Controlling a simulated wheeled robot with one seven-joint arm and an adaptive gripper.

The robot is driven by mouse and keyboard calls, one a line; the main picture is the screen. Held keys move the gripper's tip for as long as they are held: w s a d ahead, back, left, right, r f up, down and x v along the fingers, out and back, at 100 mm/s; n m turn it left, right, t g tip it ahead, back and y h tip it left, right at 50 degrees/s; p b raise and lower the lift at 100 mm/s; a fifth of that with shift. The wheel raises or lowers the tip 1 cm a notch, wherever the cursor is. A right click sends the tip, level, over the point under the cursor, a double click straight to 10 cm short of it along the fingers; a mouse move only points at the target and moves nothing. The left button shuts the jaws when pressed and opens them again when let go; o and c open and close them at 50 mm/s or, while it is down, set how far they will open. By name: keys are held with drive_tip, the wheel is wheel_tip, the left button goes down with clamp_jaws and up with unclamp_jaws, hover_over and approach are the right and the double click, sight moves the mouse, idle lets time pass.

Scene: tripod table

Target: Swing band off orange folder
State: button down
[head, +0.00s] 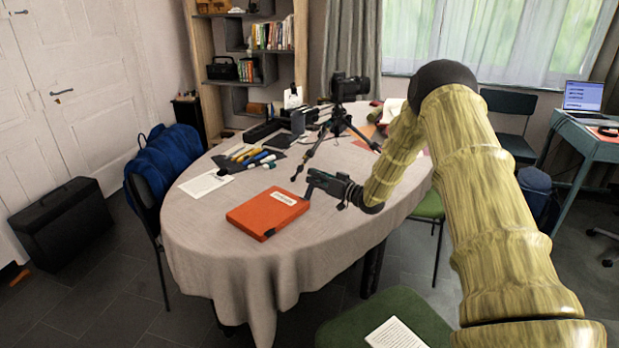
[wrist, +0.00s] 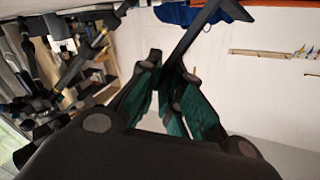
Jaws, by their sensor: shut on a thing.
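The orange folder (head: 262,214) lies flat on the tablecloth near the table's front, with a white label on its cover. A small dark mark shows at its front corner. My gripper (head: 309,186) is at the folder's right back corner, just above the table. In the wrist view my gripper (wrist: 171,68) has its green-padded fingers close together around the lower end of a dark strip (wrist: 199,36), which appears to be the band. The strip runs up and to the right from the fingertips. I cannot tell from the head view how the band lies against the folder.
A camera on a black tripod (head: 340,125) stands behind my gripper, its legs close by. Several markers (head: 250,155) and a white paper (head: 206,184) lie at the table's left. The tablecloth (head: 215,245) in front of the folder is clear.

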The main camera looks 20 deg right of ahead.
idle(0.3)
drive_tip(key=c, duration=1.3)
unclamp_jaws()
drive_tip(key=shift+f, duration=0.1)
drive_tip(key=v, duration=1.2)
drive_tip(key=shift+d, duration=0.1)
